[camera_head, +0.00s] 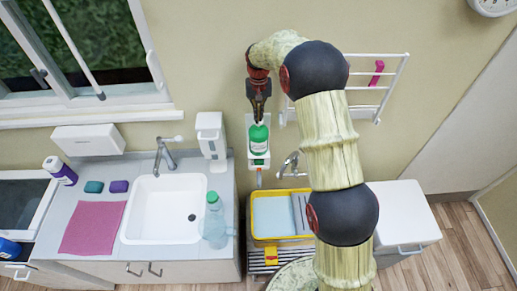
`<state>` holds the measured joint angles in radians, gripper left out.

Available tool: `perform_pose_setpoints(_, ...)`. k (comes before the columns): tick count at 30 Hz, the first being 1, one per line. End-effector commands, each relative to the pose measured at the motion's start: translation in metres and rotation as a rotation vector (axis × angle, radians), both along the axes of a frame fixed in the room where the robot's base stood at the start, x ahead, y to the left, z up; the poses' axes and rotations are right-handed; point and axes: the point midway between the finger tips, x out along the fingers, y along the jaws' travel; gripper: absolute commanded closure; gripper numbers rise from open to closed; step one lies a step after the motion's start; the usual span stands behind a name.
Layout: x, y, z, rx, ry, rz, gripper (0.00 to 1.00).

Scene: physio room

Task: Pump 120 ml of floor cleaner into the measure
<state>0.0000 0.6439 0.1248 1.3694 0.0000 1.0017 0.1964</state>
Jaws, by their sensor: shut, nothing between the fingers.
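A green bottle with a white label (258,140) stands in a white wall-mounted holder, a short spout below it. I take it for the floor cleaner, but its label is too small to read. My gripper (259,118) points down, shut and empty, right over the top of this bottle. Its fingers overlap the bottle's top in the picture, so I cannot tell whether they touch it. I cannot make out a measure for certain. The yellow-rimmed bucket or tub (256,238) stands below the holder, beside my arm, which hides part of that area.
A clear bottle with a green cap (214,220) stands right of the white sink (160,228). A white dispenser (211,135) and a wall rack (392,85) flank the holder.

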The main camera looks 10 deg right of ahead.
Motion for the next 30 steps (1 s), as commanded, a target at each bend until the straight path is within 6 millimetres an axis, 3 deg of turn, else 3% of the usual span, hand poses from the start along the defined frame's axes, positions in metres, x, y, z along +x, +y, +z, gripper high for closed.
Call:
perform_pose_setpoints(13,-0.001,0.0,-0.005,0.0,0.004,0.0,1.0)
perform_pose_setpoints(30,-0.001,0.0,0.026,0.0,0.003,0.0,1.0)
